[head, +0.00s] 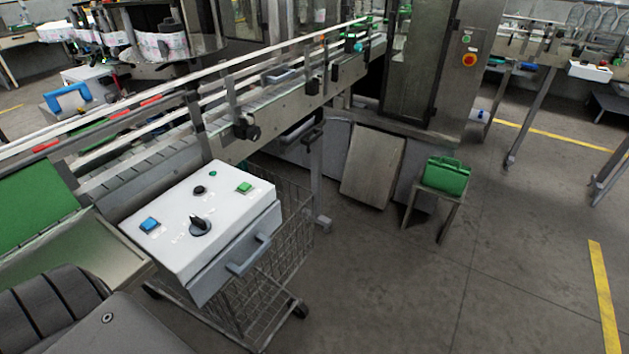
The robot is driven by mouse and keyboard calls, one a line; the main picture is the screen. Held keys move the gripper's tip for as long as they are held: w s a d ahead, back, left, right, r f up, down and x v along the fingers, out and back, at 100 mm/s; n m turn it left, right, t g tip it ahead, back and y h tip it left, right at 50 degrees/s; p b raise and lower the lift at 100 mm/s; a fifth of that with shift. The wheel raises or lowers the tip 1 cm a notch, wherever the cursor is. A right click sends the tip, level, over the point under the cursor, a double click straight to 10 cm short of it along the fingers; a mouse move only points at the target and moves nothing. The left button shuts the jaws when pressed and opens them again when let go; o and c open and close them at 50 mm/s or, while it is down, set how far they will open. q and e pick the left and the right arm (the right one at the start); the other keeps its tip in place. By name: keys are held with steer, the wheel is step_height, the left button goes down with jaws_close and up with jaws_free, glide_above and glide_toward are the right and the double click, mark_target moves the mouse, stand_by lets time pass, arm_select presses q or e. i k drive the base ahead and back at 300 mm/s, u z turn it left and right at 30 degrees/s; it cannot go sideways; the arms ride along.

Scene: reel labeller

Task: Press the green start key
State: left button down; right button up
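A white control box (185,255) with a sloped top stands beside the conveyor, left of the picture's middle. A small round green button or lamp (213,174) is near the back edge. The labels are too small to read. Neither of my grippers shows in the head view.
A grey handle (248,254) sticks out from the box front, above a wire cart (260,305). The conveyor (200,120) runs behind the box. A green bag (446,175) sits on a stool to the right. The floor (400,290) at the right front is clear.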

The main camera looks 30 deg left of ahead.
mark_target(245, 186)
steer(key=z, duration=0.15)
steer(key=i, duration=2.85)
steer(key=u, duration=3.05)
